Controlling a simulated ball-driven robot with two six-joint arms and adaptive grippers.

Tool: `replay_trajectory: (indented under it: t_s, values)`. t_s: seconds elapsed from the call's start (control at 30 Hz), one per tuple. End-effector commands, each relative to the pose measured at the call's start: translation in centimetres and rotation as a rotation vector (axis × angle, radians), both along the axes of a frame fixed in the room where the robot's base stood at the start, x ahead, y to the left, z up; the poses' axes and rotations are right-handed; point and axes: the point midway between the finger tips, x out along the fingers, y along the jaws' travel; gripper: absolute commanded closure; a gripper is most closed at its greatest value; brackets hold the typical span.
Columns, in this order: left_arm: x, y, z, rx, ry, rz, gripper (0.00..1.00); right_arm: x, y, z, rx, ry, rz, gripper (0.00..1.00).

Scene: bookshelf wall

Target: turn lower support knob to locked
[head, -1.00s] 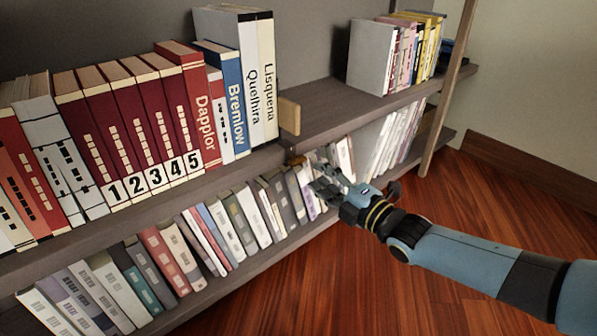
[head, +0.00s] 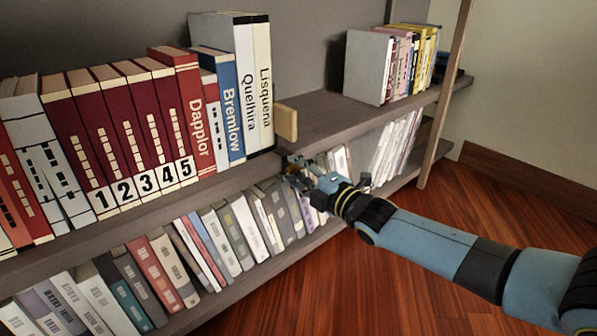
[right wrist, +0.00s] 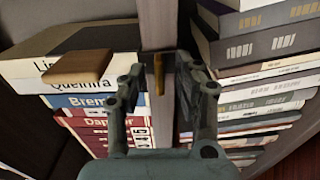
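The lower support knob (right wrist: 158,74) is a small brass-coloured bar on the front edge of the shelf board (right wrist: 158,22), seen in the right wrist view. My right gripper (right wrist: 160,88) is open, with one finger on each side of the knob and a gap on both sides. In the head view my right gripper (head: 301,176) is at the shelf's front edge, just below the wooden block, and the knob is mostly hidden by the fingers there. I cannot read any locked marking. My left gripper is not in view.
A wooden block (head: 287,123) stands on the shelf beside the upright books (head: 262,85). It also shows in the right wrist view (right wrist: 78,66). A lower row of books (head: 225,235) is close below the gripper. Open floor (head: 420,265) lies in front.

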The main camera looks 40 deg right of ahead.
Motion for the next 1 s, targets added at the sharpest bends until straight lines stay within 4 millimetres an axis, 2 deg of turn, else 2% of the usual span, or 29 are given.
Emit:
replay_trajectory:
  t_s: [0.03,0.23,0.27,0.67,1.0]
  values:
    - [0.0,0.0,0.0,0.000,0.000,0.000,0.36,0.0,0.0,0.0,0.000,0.000,0.000,0.73]
    - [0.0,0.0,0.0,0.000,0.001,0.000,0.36,0.0,0.0,0.0,0.000,0.000,0.000,0.99]
    - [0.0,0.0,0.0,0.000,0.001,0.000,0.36,0.0,0.0,0.0,0.000,0.000,0.000,1.00]
    - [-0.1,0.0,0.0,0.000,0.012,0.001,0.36,-0.1,0.0,-0.1,0.026,0.004,-0.001,1.00]
    - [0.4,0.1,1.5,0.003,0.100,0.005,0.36,0.0,0.0,0.1,0.224,0.020,-0.002,1.00]
